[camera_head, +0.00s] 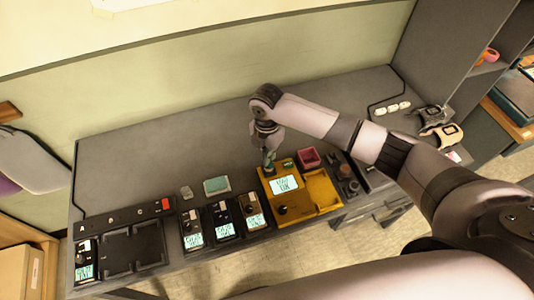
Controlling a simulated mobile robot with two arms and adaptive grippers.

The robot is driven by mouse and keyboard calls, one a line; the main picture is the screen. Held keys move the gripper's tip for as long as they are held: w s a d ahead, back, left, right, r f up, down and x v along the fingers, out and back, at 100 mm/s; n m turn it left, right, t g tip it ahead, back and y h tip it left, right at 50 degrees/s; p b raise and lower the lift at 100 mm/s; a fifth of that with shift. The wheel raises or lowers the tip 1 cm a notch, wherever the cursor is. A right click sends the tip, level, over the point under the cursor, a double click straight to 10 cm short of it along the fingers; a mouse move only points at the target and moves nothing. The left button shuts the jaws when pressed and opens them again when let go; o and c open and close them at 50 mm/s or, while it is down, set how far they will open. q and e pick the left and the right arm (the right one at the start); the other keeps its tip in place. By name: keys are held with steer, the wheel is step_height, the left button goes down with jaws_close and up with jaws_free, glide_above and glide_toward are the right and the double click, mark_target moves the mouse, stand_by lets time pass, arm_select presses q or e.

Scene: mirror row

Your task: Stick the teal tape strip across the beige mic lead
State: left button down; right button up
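My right gripper (268,163) points down at the back left corner of a yellow unit (318,190) with a lit display (285,183). A small teal patch shows at its fingertips. It is too small to tell whether this is the tape strip or whether the fingers are shut on it. A pale teal flat block (217,185) lies on the table to the left of the gripper, apart from it. I cannot make out a beige mic lead for certain. Two wrist-like or headset-like items, one beige (446,133), lie at the right end. My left gripper is not in view.
A grey table (140,165) runs along the wall. Several small lit devices (222,218) stand in a row left of the yellow unit, beside a dark tray (132,247). A dark red open box (308,157) stands just right of the gripper. The back left of the table is clear.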

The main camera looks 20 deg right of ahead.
steer(key=o, duration=0.5)
steer(key=shift+r, duration=0.1)
step_height(320, 180, up, 12)
steer(key=shift+f, duration=0.1)
stand_by(0.4)
steer(key=shift+c, duration=0.4)
